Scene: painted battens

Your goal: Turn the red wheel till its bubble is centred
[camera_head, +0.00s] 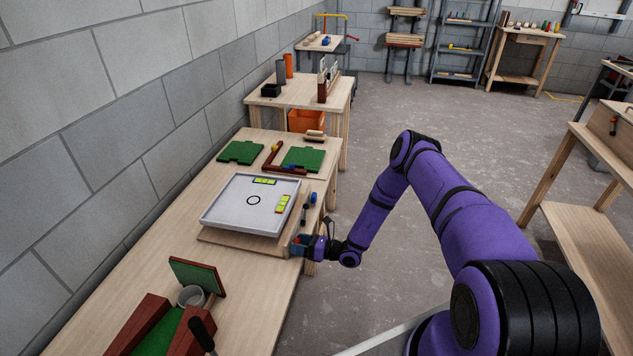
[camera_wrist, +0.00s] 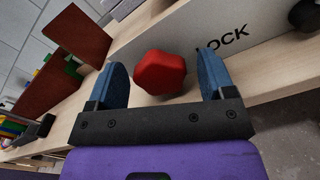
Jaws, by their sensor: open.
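The red wheel (camera_wrist: 160,72), a faceted knob, shows in the wrist view against the pale side of a wooden board. My gripper (camera_wrist: 163,78) is open, with one blue finger on each side of the wheel; I cannot tell whether either touches it.
The word LOCK (camera_wrist: 222,38) and a black knob (camera_wrist: 306,14) are right of the wheel in the wrist view. Black and blue handles (camera_head: 308,208) lie right of the tray. Green boards (camera_head: 303,159) lie beyond it. Bare bench (camera_head: 240,275) lies in front.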

